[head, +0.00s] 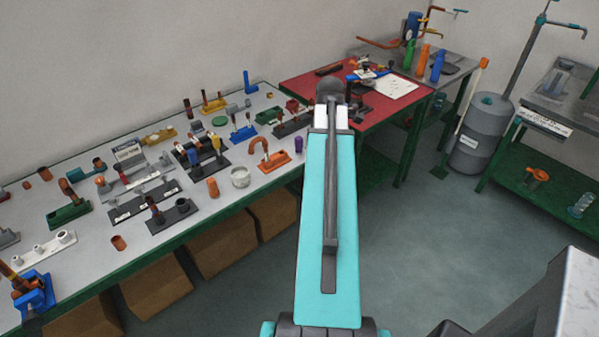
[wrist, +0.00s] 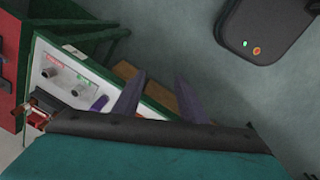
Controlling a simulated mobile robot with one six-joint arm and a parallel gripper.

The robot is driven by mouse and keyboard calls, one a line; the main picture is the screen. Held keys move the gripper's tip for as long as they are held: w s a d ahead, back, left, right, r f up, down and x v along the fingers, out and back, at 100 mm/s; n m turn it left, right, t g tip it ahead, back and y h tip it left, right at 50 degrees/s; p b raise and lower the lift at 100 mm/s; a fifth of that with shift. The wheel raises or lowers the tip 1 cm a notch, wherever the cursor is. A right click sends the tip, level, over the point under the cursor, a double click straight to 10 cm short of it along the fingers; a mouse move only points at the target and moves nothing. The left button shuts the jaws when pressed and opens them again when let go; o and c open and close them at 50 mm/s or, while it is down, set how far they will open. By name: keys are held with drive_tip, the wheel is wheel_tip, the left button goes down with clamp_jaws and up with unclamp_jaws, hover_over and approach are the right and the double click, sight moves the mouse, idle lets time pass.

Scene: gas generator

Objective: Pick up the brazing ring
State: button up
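I cannot make out the brazing ring for certain in either view; the small parts on the long workbench (head: 130,240) are too small to tell apart. In the wrist view my gripper (wrist: 157,98) shows two fingers standing well apart, with nothing between them. Floor and part of a green-framed bench lie beyond the fingers. In the head view my teal arm reaches up the middle of the picture and hides the gripper and part of the bench's right end.
The bench holds several fixtures and copper-coloured parts, including an orange fixture (head: 275,160) and a white cup (head: 240,177). Brown boxes (head: 230,240) stand below. A red table (head: 310,82) adjoins at the back. A grey cylinder (head: 478,135) stands right. Floor (head: 430,240) is clear between.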

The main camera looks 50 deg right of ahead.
drive_tip(key=s+r+n, duration=0.4)
drive_tip(key=r+n, duration=0.2)
drive_tip(key=n, duration=0.4)
drive_tip(key=shift+d+g+y, duration=0.15)
drive_tip(key=shift+g+y, duration=0.15)
drive_tip(key=shift+y, duration=0.1)
